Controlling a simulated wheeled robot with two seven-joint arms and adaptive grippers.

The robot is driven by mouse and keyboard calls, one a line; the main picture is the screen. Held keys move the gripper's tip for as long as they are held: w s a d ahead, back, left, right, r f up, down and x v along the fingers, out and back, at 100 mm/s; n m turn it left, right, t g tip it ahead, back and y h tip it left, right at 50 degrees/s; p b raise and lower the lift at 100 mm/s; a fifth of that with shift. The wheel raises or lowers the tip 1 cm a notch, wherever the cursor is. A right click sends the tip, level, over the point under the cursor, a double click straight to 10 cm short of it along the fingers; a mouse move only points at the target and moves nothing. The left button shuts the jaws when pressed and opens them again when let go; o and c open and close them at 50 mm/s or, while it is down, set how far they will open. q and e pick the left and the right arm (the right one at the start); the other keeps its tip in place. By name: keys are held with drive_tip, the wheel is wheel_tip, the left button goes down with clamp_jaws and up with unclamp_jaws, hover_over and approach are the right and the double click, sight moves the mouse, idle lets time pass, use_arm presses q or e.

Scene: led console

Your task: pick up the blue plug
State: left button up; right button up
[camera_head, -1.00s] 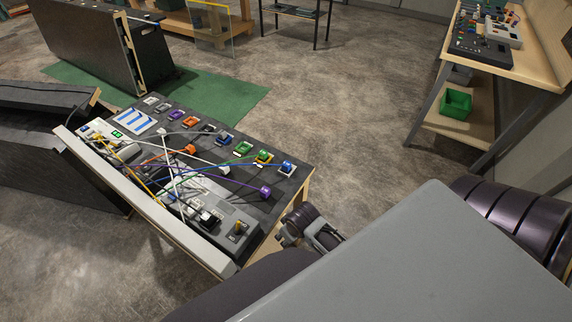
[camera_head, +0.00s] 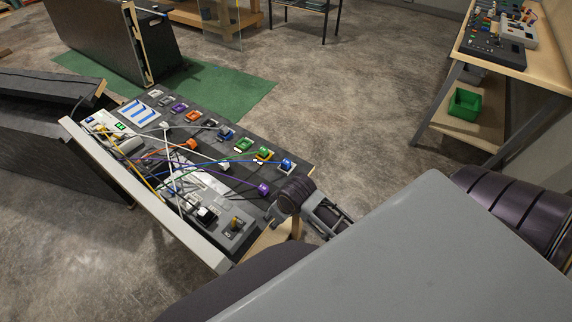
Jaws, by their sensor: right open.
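The blue plug (camera_head: 286,164) sits at the right end of the back row on the dark sloped console (camera_head: 262,212). A blue cable runs from it leftward across the panel. My right gripper (camera_head: 326,214) is beside the console's right edge, in front of and slightly right of the blue plug. It is open and apart from the plug, with nothing seen between its fingers. The fingertips are small and partly hard to make out. My left gripper is not in view.
A purple plug (camera_head: 263,189) lies close to the console's right edge, near my right gripper. Green (camera_head: 243,145) and orange (camera_head: 193,144) plugs and crossing cables crowd the panel. A workbench with a green bin (camera_head: 465,103) stands far right. The floor between is clear.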

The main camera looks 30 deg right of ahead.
drive_tip(key=shift+n+y, duration=0.4)
drive_tip(key=shift+n, duration=0.5)
drive_tip(key=w+a+r, duration=0.1)
drive_tip(key=w, duration=0.1)
drive_tip(key=w+a+r, duration=0.1)
drive_tip(key=a, duration=0.1)
drive_tip(key=shift+w+r, duration=0.4)
drive_tip(key=shift+w+a+r+n+g, duration=0.15)
drive_tip(key=shift+w+n+g, duration=0.15)
drive_tip(key=shift+w, duration=0.4)
drive_tip(key=shift+w+r, duration=0.1)
drive_tip(key=shift+w, duration=0.65)
drive_tip(key=w+d+r+g+h, duration=0.1)
drive_tip(key=w+d+r+g, duration=0.15)
drive_tip(key=w+d, duration=0.5)
wheel_tip(320, 180, up, 6)
drive_tip(key=m+h, duration=0.1)
hover_over(286, 160)
drive_tip(key=shift+r, duration=0.2)
drive_tip(key=shift+f+p, duration=0.5)
drive_tip(key=shift+f, duration=3.85)
